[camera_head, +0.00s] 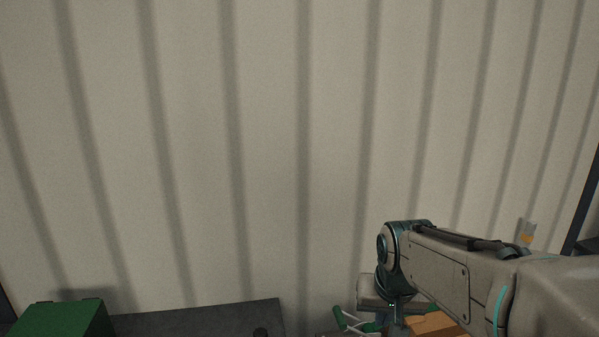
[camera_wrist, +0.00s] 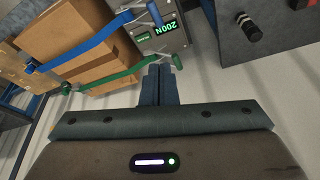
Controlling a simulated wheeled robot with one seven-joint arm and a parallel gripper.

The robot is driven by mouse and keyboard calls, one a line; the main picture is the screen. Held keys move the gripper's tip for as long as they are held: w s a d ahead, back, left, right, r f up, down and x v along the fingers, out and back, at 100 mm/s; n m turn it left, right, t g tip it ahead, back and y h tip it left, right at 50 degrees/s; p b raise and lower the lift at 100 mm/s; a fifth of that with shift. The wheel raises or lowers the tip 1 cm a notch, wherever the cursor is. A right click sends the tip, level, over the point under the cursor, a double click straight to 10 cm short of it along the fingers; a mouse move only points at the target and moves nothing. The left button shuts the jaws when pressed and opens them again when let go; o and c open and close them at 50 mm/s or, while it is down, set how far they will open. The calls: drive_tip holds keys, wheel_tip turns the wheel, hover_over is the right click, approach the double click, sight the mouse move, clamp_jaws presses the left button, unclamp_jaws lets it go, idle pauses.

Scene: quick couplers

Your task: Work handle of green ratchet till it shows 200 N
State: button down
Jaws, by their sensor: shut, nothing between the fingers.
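In the wrist view a green strap (camera_wrist: 118,74) runs across a cardboard box (camera_wrist: 85,35) to the green ratchet handle (camera_wrist: 177,62), which lies at its right end. A grey readout box (camera_wrist: 172,43) has a display (camera_wrist: 158,30) with green digits that read 200 N, upside down in this view. My gripper (camera_wrist: 158,72) is shut and empty. Its fingertips are close to the green ratchet, just left of its handle; I cannot tell whether they touch it. In the head view my forearm hides much of this, and a green handle-like part (camera_head: 340,318) shows at the bottom.
A blue strap (camera_wrist: 85,46) crosses the same box, with a blue ratchet part (camera_wrist: 155,12) beside the readout. A dark unit with black knobs (camera_wrist: 247,27) is at the upper right. In the head view a green box (camera_head: 60,320) stands on a dark surface (camera_head: 200,319) before a ribbed wall.

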drive_tip(key=s+f+n, duration=0.1)
drive_tip(key=s, duration=1.1)
drive_tip(key=shift+f, duration=0.25)
drive_tip(key=shift+a, duration=0.1)
idle(0.9)
